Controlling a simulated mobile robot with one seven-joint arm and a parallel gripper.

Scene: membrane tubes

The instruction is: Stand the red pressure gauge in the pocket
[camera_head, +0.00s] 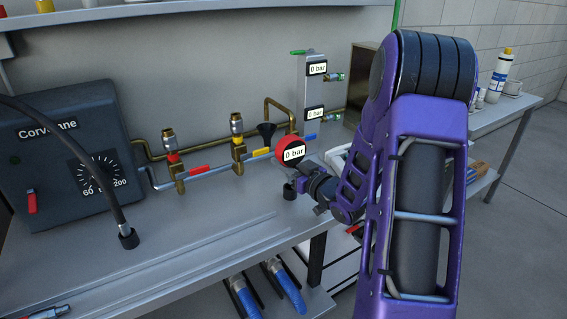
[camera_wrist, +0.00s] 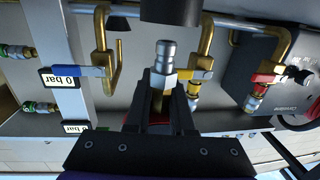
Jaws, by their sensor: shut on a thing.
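The red pressure gauge (camera_head: 292,151) is upright above the bench, its round face reading 0 bar. My gripper (camera_head: 304,182) is shut on it, just below the dial. In the wrist view my gripper (camera_wrist: 161,108) has its dark fingers on both sides of the gauge's stem. The metal connector of the gauge (camera_wrist: 165,55) sticks out beyond the fingers, and a little red of the dial shows behind. A dark round block (camera_head: 289,191) under the gauge may be the pocket; a dark cylinder (camera_wrist: 170,10) faces the connector in the wrist view, apart from it. Its opening is hidden.
Brass pipes and valves with red (camera_head: 173,158) and yellow (camera_head: 237,140) tags stand behind, left of the gauge. A panel with two 0 bar displays (camera_head: 315,90) is behind it. A dark dial box (camera_head: 70,150) and a black hose (camera_head: 100,175) are left. The bench front is mostly clear.

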